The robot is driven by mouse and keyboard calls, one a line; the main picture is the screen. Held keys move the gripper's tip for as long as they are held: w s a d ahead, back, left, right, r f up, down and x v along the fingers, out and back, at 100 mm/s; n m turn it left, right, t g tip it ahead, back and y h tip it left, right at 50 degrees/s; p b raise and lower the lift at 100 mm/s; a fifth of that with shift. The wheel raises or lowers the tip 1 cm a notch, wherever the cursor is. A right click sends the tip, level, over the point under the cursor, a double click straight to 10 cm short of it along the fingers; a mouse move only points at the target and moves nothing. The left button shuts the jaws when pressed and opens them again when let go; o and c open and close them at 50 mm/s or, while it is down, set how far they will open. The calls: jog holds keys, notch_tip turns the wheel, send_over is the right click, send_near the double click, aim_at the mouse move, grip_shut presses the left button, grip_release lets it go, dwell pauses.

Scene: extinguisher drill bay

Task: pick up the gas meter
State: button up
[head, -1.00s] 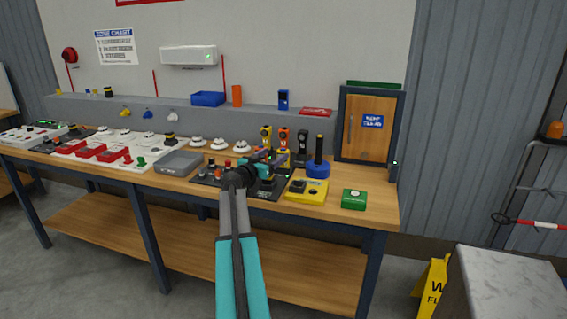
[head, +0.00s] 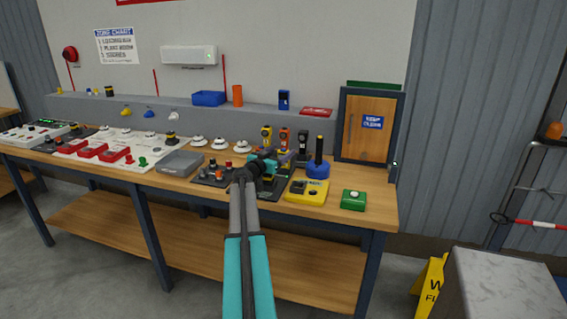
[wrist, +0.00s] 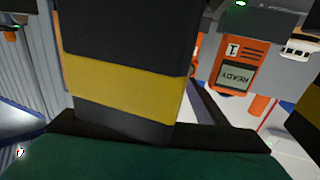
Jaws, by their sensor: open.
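In the wrist view the orange instrument (wrist: 237,64) appears upside down, with a grey display reading READY and a label 1. My gripper (head: 284,160) is just in front of these handhelds. In the wrist view its black, yellow-banded fingers (wrist: 225,95) are apart. The instrument shows between them, farther away and seemingly not touched. Its lower part is hidden behind my gripper in the head view.
A yellow box (head: 306,191) and green button box (head: 353,200) are at the front right. A blue holder with a black stick (head: 318,168) stands close right of my gripper. A grey tray (head: 180,163) and several white domes are to the left.

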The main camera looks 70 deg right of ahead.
dwell(0.3)
jog(key=c, duration=1.6)
jog(key=shift+r, duration=0.15)
jog(key=shift+c, duration=0.2)
notch_tip(320, 180, up, 10)
jog(key=b, duration=0.2)
